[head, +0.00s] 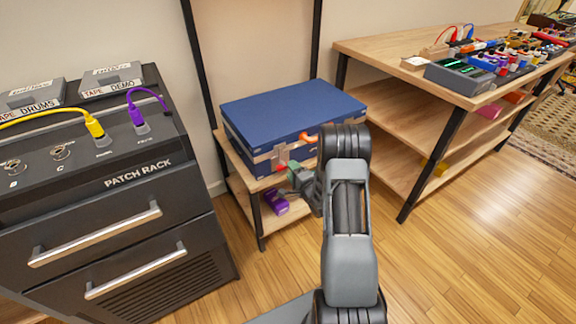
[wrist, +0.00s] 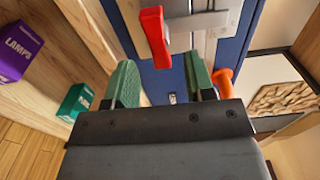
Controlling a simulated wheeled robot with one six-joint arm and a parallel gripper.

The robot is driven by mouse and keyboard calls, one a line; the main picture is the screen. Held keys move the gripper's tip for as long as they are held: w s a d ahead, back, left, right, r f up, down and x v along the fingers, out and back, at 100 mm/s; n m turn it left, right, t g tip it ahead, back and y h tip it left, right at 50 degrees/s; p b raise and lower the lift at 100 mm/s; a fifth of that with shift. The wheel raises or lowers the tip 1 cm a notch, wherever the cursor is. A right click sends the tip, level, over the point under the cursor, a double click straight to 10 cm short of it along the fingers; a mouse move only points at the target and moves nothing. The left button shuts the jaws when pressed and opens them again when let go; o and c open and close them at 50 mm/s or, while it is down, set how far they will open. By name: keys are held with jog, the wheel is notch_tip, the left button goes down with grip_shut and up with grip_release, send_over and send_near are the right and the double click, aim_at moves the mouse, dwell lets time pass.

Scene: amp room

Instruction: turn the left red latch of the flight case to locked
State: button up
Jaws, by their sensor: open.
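The blue flight case (head: 290,108) lies closed on the wooden shelf, with a metal band along its front. Its left red latch (head: 281,168) is partly hidden by my gripper in the head view. In the wrist view the red latch (wrist: 155,37) is a short lever beside a metal plate, standing lengthwise up the picture. My gripper (wrist: 160,78) is open, its two green fingers on either side of the latch's line. The latch is just beyond the fingertips and looks apart from them. The gripper also shows before the case front in the head view (head: 297,174).
The case's orange handle (wrist: 223,78) is close to the right finger. A purple LAMPS box (wrist: 18,48) and a green box (wrist: 75,102) are on the lower shelf. A patch rack (head: 120,200) stands left; a wooden table (head: 400,60) stands right.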

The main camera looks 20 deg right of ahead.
jog(key=s+d+p, duration=0.1)
jog(key=s, duration=0.9)
jog(key=shift+p, duration=0.3)
